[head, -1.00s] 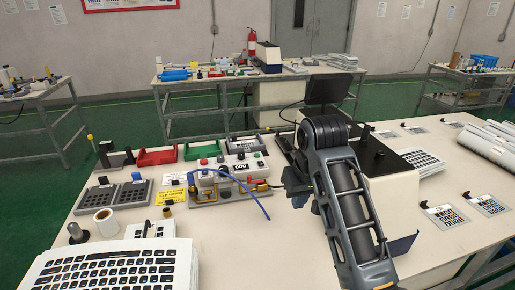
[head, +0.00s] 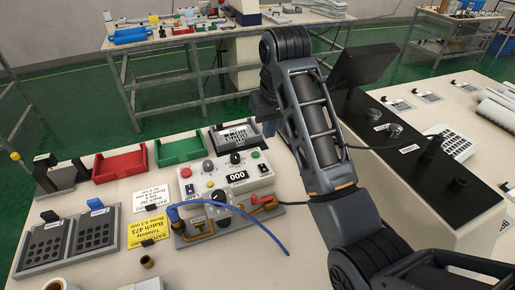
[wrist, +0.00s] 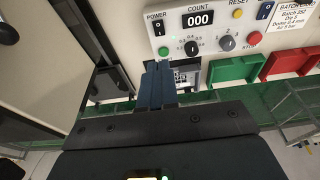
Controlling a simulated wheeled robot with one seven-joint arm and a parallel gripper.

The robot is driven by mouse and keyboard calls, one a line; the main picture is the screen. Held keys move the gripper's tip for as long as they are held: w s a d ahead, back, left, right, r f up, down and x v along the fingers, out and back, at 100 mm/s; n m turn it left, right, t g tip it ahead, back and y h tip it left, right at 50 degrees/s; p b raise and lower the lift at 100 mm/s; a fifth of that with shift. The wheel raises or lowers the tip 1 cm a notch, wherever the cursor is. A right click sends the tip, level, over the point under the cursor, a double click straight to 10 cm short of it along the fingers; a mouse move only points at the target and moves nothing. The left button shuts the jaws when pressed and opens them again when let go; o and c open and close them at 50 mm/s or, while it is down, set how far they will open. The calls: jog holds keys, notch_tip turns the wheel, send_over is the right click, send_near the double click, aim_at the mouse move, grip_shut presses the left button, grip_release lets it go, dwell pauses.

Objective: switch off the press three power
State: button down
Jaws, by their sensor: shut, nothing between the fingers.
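A pale control box (head: 236,177) with a 000 counter stands on the workbench, left of my arm in the head view. In the wrist view its panel (wrist: 214,30) fills the upper right. A dark rocker switch marked POWER (wrist: 158,28) sits at its left end, above a green lamp (wrist: 163,51). Which way the rocker is tipped is too small to tell. No press number is readable. My gripper (wrist: 158,66) is shut and empty, its blue fingers just below the lamp in the wrist picture, apparently clear of the switch. In the head view my arm mostly hides the fingers.
The panel also has two knobs, a yellow RESET button (wrist: 237,14), a red button (wrist: 254,38) and a second rocker (wrist: 265,10). A green tray (head: 181,149) and red tray (head: 119,164) lie beside the box. A blue cable (head: 262,228) loops in front. A dark monitor (head: 366,65) stands right.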

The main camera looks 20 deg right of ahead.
aim_at(263, 168)
jog(key=shift+w, duration=0.15)
jog(key=x, duration=0.4)
jog(key=s+p+x, duration=0.1)
jog(key=x, duration=0.8)
jog(key=shift+f, duration=0.5)
jog(key=shift+f, duration=0.1)
